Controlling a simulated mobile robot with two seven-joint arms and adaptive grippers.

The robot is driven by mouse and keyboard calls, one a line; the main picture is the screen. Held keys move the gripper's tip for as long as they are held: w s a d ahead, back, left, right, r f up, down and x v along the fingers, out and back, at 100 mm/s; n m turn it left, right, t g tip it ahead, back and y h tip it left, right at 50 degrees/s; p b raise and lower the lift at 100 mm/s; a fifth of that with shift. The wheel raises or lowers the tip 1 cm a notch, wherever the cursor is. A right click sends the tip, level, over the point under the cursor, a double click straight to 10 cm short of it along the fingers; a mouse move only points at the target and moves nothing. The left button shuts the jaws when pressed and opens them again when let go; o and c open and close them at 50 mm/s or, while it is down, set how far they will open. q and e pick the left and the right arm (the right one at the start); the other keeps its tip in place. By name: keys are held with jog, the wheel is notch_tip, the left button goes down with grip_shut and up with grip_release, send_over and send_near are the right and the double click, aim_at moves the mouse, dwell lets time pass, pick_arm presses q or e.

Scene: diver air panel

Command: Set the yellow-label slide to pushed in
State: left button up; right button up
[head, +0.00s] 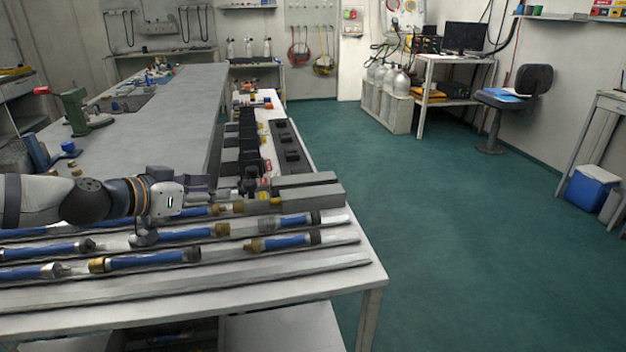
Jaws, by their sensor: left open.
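My left gripper (246,184) reaches in from the left over the near end of the air panel, with its jaws open. It is seen side-on and small, and I see nothing held in it. The panel has a row of black blocks (249,142) and a dark strip with raised black pieces (288,142), with a white strip between them. A small yellow-and-red label (265,183) shows close to the right of my fingertips. The slide at that label is too small and partly hidden, so I cannot tell its position or whether my fingers touch it. My right gripper is out of view.
Several blue cylinders with brass ends (150,259) lie in rows on the near bench. A grey block (306,191) lies right of my gripper. A green vise (75,112) stands at the left.

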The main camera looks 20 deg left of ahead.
aim_at(249, 183)
pick_arm(q)
jog(key=shift+w+d, duration=0.1)
jog(key=shift+w, duration=0.65)
jog(key=shift+w+a+f, duration=0.25)
jog(key=shift+w+f, duration=0.25)
jog(key=shift+w, duration=0.1)
jog(key=w+f+b, duration=0.1)
jog(key=w+f, duration=0.1)
jog(key=w+d+f+b, duration=0.1)
jog(key=w, duration=0.1)
jog(key=shift+d+f+b, duration=0.15)
jog(key=shift+f+b, duration=0.2)
jog(key=w, duration=0.1)
jog(key=w+b, duration=0.1)
jog(key=w, duration=0.1)
jog(key=w+d+b, duration=0.1)
jog(key=shift+w+f, duration=0.15)
jog(key=shift+f, duration=0.15)
jog(key=shift+w+d+r, duration=0.15)
jog(key=shift+w, duration=0.1)
jog(key=shift+w+r, duration=0.15)
jog(key=shift+r, duration=0.1)
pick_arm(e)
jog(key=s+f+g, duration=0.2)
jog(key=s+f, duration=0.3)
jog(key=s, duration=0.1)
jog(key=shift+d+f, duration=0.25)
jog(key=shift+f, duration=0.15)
pick_arm(q)
grip_shut()
